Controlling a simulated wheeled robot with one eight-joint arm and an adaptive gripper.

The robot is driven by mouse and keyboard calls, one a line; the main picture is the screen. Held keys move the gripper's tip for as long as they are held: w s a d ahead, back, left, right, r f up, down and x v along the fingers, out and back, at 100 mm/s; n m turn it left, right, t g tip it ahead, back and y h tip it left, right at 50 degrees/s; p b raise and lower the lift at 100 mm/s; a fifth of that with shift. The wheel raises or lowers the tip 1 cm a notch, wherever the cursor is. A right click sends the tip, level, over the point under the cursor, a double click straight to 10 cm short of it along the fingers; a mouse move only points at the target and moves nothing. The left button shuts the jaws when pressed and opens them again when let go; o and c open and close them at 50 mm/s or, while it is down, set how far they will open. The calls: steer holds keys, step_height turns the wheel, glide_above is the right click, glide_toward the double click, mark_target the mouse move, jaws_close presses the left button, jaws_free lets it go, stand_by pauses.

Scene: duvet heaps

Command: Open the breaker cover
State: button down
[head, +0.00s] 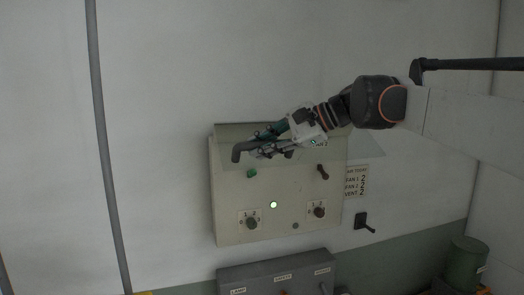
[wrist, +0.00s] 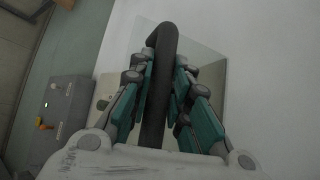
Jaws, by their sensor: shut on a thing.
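The breaker cover (head: 358,149) looks like a clear, faintly tinted panel across the upper part of a beige control box (head: 226,200) on the wall. Its glassy sheet also shows behind the fingers in the wrist view (wrist: 207,55). A dark curved handle (head: 238,152) is at the cover; it runs between the fingers in the wrist view (wrist: 157,100). My gripper (head: 262,146) is shut on this handle in front of the box's upper part. The cover's exact angle is hard to tell, and the arm and gripper hide part of its upper edge.
The box has a green button (head: 251,173), a lit lamp (head: 273,205), a dark lever (head: 322,171) and two knobs. A label (head: 356,180) and a black wall switch (head: 364,222) are to the right. A grey box (head: 250,276) is below. A pipe (head: 103,140) runs down the left wall.

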stand_by(0.3)
steer(key=c, duration=1.7)
jaws_free()
steer(key=shift+d+r, duration=0.1)
steer(key=v, duration=1.2)
